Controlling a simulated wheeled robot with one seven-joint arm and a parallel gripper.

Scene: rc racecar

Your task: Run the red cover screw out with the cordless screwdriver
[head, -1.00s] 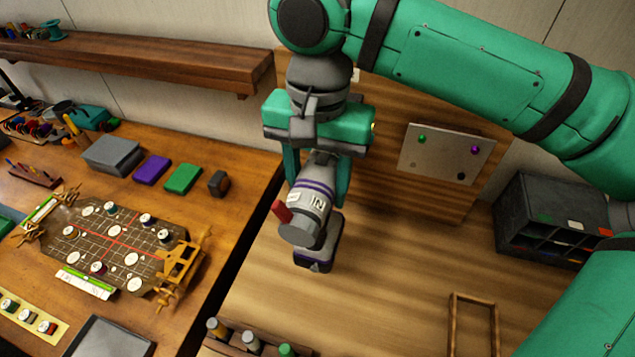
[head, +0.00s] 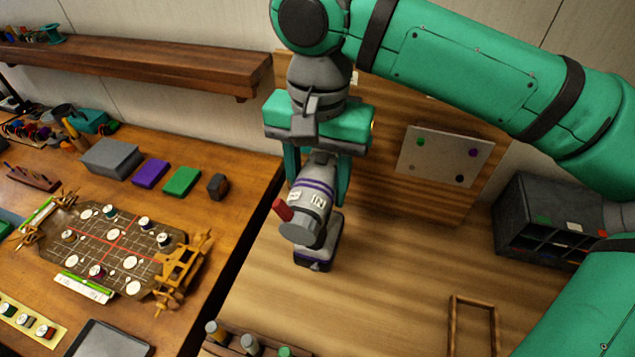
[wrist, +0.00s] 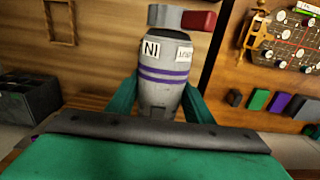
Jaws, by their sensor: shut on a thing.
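My gripper (head: 317,187) is shut on the grey cordless screwdriver (head: 311,207), its fingers on either side of the body. The screwdriver has purple bands, an "IN" label and a red tab (head: 282,209) sticking out sideways near its lower end. It hangs in the air over the wooden surface. The wrist view shows the screwdriver (wrist: 162,97) between the fingers, with its red tab (wrist: 199,20). The car chassis (head: 112,238) lies on the left bench, with several small screw heads and white discs on it. I cannot tell which one is the red cover screw.
Purple (head: 151,174) and green (head: 182,181) blocks and a grey box (head: 110,157) sit behind the chassis. A yellow strip (head: 27,322) of coloured caps lies at the front left. A dark gap separates the bench from the wooden surface. A dark compartment box (head: 541,225) stands at right.

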